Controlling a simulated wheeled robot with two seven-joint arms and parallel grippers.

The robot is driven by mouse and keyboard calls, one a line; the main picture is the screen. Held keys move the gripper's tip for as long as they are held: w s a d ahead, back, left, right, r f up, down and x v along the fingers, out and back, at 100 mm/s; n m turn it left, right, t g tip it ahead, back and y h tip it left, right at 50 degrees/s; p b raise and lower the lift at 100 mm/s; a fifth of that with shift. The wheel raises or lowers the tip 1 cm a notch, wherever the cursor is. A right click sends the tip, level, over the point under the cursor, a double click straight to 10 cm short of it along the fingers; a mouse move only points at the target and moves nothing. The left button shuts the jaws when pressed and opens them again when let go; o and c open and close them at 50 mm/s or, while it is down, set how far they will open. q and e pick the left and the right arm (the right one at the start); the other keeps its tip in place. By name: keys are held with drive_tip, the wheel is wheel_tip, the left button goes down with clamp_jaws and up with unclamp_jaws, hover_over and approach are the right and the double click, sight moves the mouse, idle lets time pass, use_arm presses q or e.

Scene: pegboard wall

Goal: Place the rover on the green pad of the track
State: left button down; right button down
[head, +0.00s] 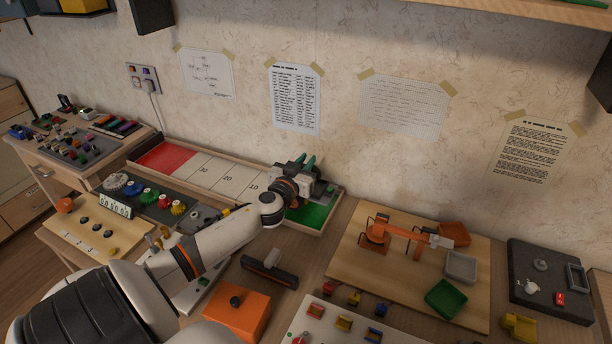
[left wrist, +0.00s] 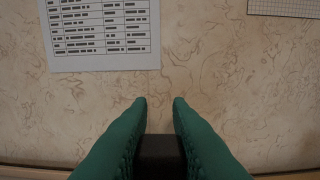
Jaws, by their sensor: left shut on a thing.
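The track (head: 222,173) is a long shallow tray against the wall, with a red end, white numbered sections and a green pad (head: 312,215) at its right end. My left gripper (head: 306,161) is over the green end, its green fingers pointing toward the wall. In the left wrist view, the fingers (left wrist: 159,101) are shut on a dark block (left wrist: 160,155), which seems to be the rover. In the head view a grey-black part (head: 322,188) shows beside the gripper, over the pad; my gripper hides the rest. I cannot tell whether it touches the pad. My right gripper is not in view.
A wooden board with an orange arm model (head: 376,232) and a green tray (head: 445,298) lies to the right. A panel with coloured knobs (head: 150,196) and an orange box (head: 237,314) are in front of the track. Papers are taped to the wall behind.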

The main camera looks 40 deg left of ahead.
use_arm(q)
wheel_tip(320, 180, down, 3)
drive_tip(key=shift+r+b, duration=0.15)
drive_tip(key=shift+b, duration=0.25)
drive_tip(key=shift+f, duration=0.2)
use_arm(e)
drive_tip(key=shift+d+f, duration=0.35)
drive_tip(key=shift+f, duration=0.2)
use_arm(q)
drive_tip(key=shift+f, duration=0.1)
drive_tip(key=c, duration=1.3)
unclamp_jaws()
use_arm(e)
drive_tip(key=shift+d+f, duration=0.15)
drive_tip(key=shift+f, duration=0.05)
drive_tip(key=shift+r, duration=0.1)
